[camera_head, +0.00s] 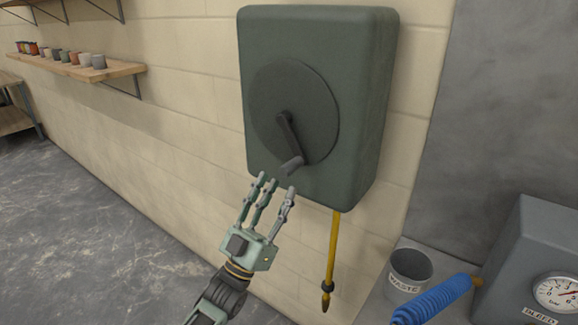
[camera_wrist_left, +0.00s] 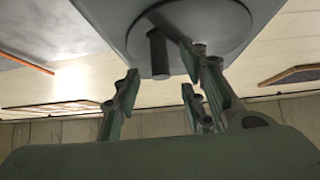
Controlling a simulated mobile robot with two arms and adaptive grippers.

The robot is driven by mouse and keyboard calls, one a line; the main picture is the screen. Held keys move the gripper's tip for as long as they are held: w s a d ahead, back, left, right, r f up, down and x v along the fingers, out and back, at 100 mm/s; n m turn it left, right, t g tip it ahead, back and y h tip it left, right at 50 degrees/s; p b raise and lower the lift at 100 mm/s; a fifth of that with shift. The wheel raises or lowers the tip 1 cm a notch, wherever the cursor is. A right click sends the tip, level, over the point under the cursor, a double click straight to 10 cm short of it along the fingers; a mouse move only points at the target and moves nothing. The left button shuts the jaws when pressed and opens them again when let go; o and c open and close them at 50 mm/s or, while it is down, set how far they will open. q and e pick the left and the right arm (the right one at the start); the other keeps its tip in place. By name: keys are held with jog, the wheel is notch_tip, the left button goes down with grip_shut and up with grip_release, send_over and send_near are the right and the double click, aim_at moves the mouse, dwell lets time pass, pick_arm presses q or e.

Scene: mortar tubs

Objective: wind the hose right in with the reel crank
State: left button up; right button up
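The hose reel is a dark green box (camera_head: 355,120) on the block wall, with a round disc (camera_head: 262,100) on its front. In the left wrist view the handle (camera_wrist_left: 159,55) hangs beyond the spread fingers (camera_wrist_left: 160,95). A yellow hose (camera_head: 333,250) hangs from the box's underside, with a dark-collared nozzle (camera_head: 326,300) at its end. My right gripper is not in view.
A grey bucket marked WASTE (camera_head: 409,270), a coiled blue hose (camera_head: 437,300) and a grey box with a gauge (camera_head: 530,265) stand at the lower right. Wall shelves with small pots (camera_head: 85,60) are at upper left.

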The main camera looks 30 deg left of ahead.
aim_at(289, 169)
pick_arm(q)
jog(key=p+x, duration=0.1)
jog(key=x, duration=0.3)
jog(key=shift+w+r, duration=0.15)
jog(key=shift+r, duration=0.05)
jog(key=shift+w+d+r+y+p, duration=0.1)
jog(key=shift+w+r+y+p, duration=0.3)
jog(key=shift+w, duration=0.2)
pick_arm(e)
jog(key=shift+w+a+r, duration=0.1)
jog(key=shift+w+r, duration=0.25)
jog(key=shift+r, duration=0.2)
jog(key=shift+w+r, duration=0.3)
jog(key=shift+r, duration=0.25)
pick_arm(q)
jog(key=shift+c, duration=0.4)
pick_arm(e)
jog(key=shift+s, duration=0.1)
pick_arm(q)
jog(key=shift+c, duration=0.9)
jog(key=shift+h, duration=0.4)
grip_shut()
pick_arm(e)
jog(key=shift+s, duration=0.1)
